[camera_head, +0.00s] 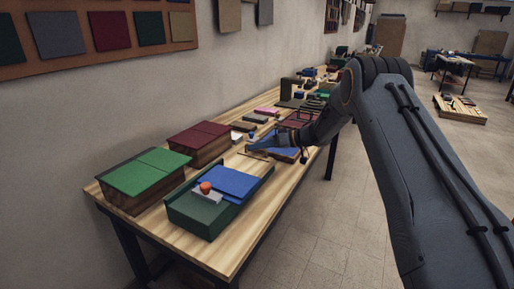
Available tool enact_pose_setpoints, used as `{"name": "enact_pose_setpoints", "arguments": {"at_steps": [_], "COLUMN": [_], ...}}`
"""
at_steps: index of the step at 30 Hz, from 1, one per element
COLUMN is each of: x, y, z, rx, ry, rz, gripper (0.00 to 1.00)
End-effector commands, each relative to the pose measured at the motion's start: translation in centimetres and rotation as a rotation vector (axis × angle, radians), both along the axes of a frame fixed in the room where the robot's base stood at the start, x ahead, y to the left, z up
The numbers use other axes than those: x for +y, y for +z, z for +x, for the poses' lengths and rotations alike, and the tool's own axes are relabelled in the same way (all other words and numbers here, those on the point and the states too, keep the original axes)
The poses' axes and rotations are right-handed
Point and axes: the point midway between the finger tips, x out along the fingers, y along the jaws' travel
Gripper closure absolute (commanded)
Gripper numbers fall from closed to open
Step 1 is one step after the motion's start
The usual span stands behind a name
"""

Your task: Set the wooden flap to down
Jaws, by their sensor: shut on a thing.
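My arm reaches in from the right over the workbench, and my gripper (298,143) is small and dark at its end. It is at a low box with a blue top (272,142) near the middle of the bench. A thin brown wooden piece (257,153), which looks like the wooden flap, shows at this box's left side, low and close to the bench top. My gripper appears shut on it, but the fingertips are too small and dark to make out the contact. The flap's exact tilt cannot be told.
On the wooden workbench (236,250) stand a green-topped box (147,171), a dark red-topped box (200,137), and a green box (200,217) with a blue cover (222,183) and an orange knob (205,187). Several small items crowd the far end. A wall runs along the left.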

Motion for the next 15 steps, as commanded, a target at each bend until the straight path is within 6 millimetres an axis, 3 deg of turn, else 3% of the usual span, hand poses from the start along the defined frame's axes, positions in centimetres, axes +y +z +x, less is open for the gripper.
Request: {"name": "enact_pose_setpoints", "arguments": {"at_steps": [2, 11, 15], "x": [0.0, -0.3, -1.3], "y": [-0.5, -0.2, 0.2], "z": [0.0, 0.0, -0.3], "rx": [0.006, 0.003, 0.003], "ry": [-0.004, -0.004, -0.006], "rz": [-0.003, -0.002, -0.001], "gripper": [0.82, 0.82, 0.82]}}
